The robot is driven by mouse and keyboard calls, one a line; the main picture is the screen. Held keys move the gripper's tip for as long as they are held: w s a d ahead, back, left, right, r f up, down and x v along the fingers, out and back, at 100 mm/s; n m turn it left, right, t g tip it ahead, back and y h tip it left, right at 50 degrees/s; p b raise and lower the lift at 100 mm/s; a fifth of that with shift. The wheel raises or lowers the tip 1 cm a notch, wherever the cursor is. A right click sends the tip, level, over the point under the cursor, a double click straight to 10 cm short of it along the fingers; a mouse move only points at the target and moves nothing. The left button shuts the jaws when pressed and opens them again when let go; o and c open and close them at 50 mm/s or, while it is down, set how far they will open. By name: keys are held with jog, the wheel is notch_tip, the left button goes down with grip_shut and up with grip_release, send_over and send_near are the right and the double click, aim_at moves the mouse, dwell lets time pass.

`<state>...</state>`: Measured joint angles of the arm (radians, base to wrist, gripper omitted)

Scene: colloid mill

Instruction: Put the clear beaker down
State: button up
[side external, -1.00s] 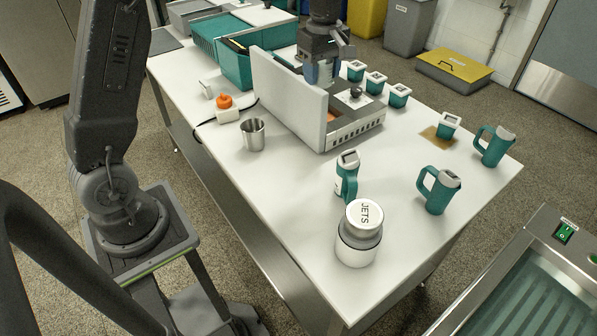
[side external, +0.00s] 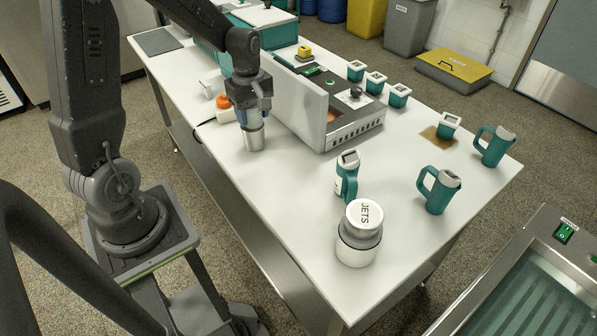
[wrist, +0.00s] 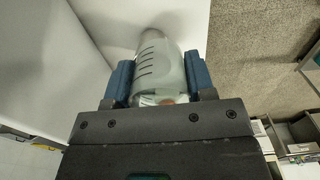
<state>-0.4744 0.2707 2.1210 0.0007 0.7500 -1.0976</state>
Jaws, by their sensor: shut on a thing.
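In the wrist view the two blue fingers of my gripper (wrist: 160,82) are shut on the clear beaker (wrist: 158,68), which has dark graduation marks.
The boxy machine with an upright white panel (side external: 297,104) stands just right of my gripper. An orange object (side external: 223,101) is close on the left. Teal mugs (side external: 437,190) and a lidded white jar (side external: 359,234) stand to the right. The table's front-left area is clear.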

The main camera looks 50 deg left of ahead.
send_over(299, 172)
notch_tip(299, 172, down, 9)
jog(key=shift+a+r, duration=0.1)
jog(key=shift+f, duration=2.05)
jog(key=shift+f, duration=0.15)
jog(key=o, duration=0.9)
